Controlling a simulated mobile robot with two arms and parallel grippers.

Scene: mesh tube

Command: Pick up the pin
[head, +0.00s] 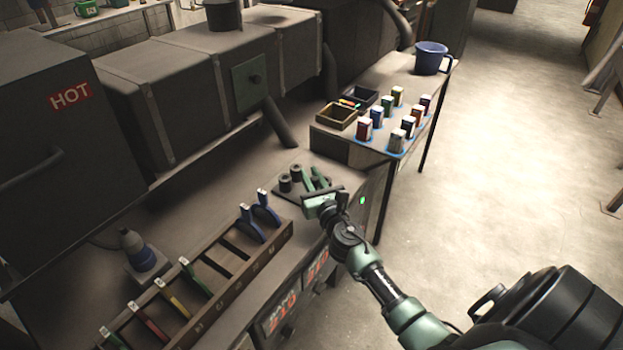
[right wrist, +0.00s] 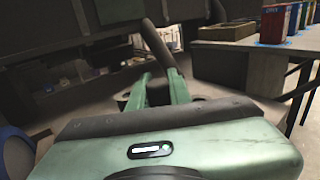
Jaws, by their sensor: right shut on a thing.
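A dark flat base (head: 284,194) lies on the bench near its right edge, with short dark round pins on it. One pin (head: 284,183) stands at the left and another (head: 296,172) just behind it. My right gripper (head: 315,178) is over the right part of this base, its two green fingers pointing down and away. It is shut on a dark thing, likely a pin (right wrist: 158,94), which shows only partly between the fingers in the right wrist view. Its lower end is hidden, so I cannot tell whether it is clear of the base. My left gripper is not in view.
A long wooden rack (head: 234,279) with coloured-handled tools is at front left. Dark machine housings line the back.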

